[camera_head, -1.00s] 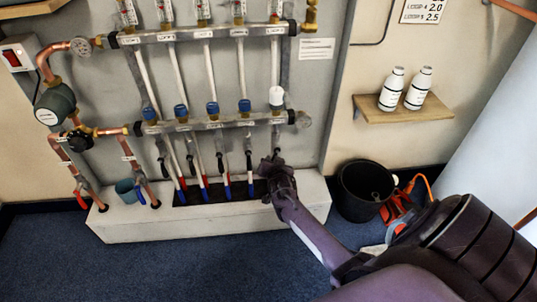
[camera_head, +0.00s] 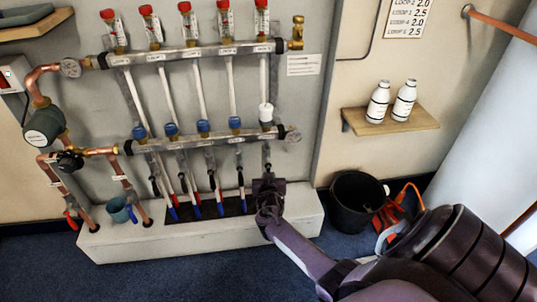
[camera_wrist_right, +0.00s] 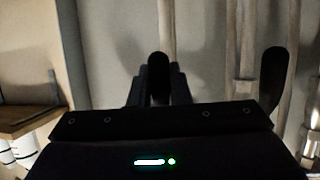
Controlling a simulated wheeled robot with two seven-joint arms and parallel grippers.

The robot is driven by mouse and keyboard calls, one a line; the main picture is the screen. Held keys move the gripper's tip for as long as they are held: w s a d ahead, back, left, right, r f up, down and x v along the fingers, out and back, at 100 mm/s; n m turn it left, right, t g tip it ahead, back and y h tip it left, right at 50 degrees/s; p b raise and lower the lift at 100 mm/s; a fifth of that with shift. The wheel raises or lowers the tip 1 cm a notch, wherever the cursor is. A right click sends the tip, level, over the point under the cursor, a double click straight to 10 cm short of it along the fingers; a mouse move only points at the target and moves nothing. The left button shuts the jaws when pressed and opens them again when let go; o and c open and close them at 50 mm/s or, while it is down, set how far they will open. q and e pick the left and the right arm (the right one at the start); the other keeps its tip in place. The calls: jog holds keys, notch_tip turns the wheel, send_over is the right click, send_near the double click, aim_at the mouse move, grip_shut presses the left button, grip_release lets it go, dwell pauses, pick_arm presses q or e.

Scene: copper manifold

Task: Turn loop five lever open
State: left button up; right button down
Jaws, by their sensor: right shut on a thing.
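The lower manifold bar (camera_head: 215,137) runs across the wall, with several black levers hanging below it. The loop five lever is the rightmost one, under the white-capped valve (camera_head: 266,112). My right gripper (camera_head: 268,184) is at that lever's lower end and covers most of it. In the right wrist view, the black lever (camera_wrist_right: 159,75) stands upright between the fingers of my right gripper (camera_wrist_right: 160,88), which is shut on it. A neighbouring black lever (camera_wrist_right: 272,78) hangs free to the right there. My left gripper is not in view.
A white plinth (camera_head: 120,246) stands below the pipes. A black bucket (camera_head: 352,205) and an orange tool (camera_head: 392,208) are on the floor at right. A wooden shelf (camera_head: 412,122) holds two white bottles.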

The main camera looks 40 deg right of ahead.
jog(key=c, duration=1.3)
grip_release()
jog(key=shift+c, duration=0.2)
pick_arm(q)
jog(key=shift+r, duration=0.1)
pick_arm(e)
jog(key=shift+s, duration=0.1)
